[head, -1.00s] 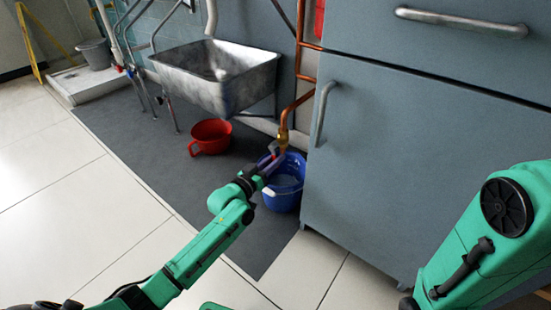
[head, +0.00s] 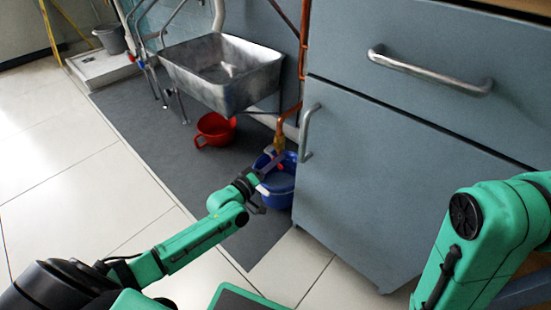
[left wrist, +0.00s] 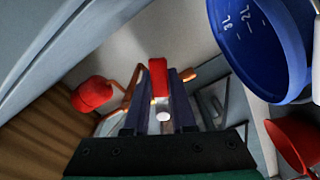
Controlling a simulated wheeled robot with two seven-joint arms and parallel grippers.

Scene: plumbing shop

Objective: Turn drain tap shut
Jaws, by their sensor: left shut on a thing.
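The drain tap (head: 279,144) is a brass fitting at the bottom of a copper pipe, above a blue bucket (head: 275,186). Its red handle (left wrist: 158,76) shows in the left wrist view between the fingers of my left gripper (left wrist: 163,104). The gripper is shut on this handle. In the head view my left gripper (head: 268,165) is just below the tap and over the near side of the bucket, and the handle is mostly hidden there. The blue bucket also shows in the left wrist view (left wrist: 250,45), with volume marks inside. My right gripper is out of view.
A grey cabinet (head: 400,165) stands close right of the tap. A metal sink (head: 222,80) hangs behind, with a red basin (head: 215,130) below it on a dark mat (head: 150,130). Open tiled floor (head: 60,190) lies at the left.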

